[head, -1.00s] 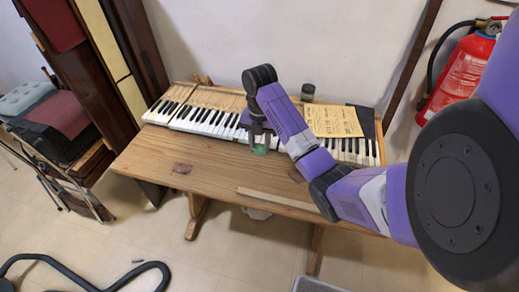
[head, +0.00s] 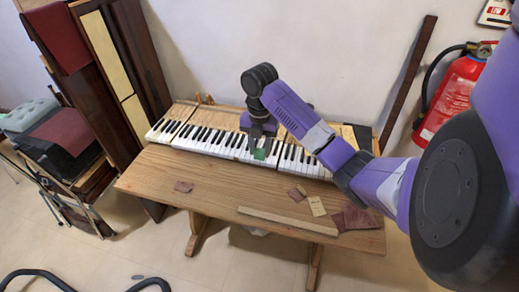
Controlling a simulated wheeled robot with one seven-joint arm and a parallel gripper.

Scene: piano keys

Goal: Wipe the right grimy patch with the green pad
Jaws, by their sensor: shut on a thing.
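My gripper (head: 261,148) points down over the middle of the white and black piano keys (head: 207,140). It is shut on the green pad (head: 260,154), which shows just below the fingers. I cannot tell whether the pad touches the keys. A larger dark red patch (head: 359,217) lies near the table's right front edge. I cannot tell which marks are grime. The arm hides some keys to the right of the gripper.
A long pale wooden strip (head: 287,221) lies along the front of the table (head: 225,187). Small brown and tan pieces (head: 316,206) lie right of centre. A red fire extinguisher (head: 449,92) hangs on the wall at right. The table's left half is mostly clear.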

